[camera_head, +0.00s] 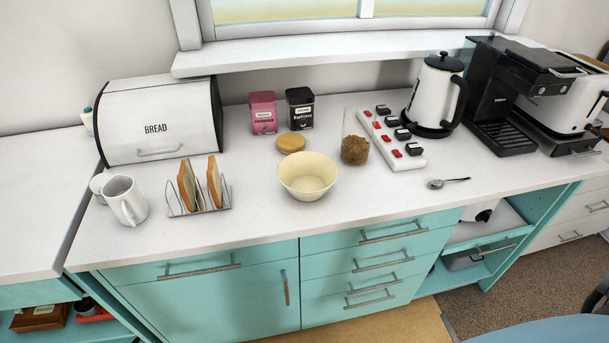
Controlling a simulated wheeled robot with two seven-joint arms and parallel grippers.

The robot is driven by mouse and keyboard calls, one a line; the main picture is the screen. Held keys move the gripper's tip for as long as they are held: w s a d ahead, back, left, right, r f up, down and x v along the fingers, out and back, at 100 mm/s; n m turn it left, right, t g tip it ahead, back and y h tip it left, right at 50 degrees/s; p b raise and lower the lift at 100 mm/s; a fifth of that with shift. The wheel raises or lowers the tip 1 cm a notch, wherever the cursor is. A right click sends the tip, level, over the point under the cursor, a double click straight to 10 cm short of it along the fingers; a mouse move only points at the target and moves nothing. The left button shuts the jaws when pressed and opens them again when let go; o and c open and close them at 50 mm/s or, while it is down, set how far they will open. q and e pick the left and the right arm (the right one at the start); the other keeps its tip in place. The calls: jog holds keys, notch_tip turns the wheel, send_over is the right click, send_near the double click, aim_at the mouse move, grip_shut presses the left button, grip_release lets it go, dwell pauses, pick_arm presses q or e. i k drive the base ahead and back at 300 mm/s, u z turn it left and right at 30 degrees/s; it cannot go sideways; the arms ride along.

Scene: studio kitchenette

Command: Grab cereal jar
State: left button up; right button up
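The cereal jar (355,150) looks like a clear container with brown cereal in its lower part, upright on the white counter. Its clear upper walls are hard to make out. A round tan disc that looks like a lid (291,143) lies to its left, apart from it. A cream bowl (308,177) stands to the front left of the jar. Neither of my grippers is in view.
A white power strip (392,138) with black and red parts lies close to the jar's right. Pink (263,113) and black (300,109) tins stand behind. A toast rack (199,190) is left, a spoon (447,183) front right. Counter (385,192) before the jar is clear.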

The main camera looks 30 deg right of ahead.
aim_at(357, 135)
jog(key=u, duration=0.5)
jog(key=k, duration=1.2)
jog(key=z, duration=0.6)
jog(key=i, duration=0.9)
jog(key=z, duration=0.5)
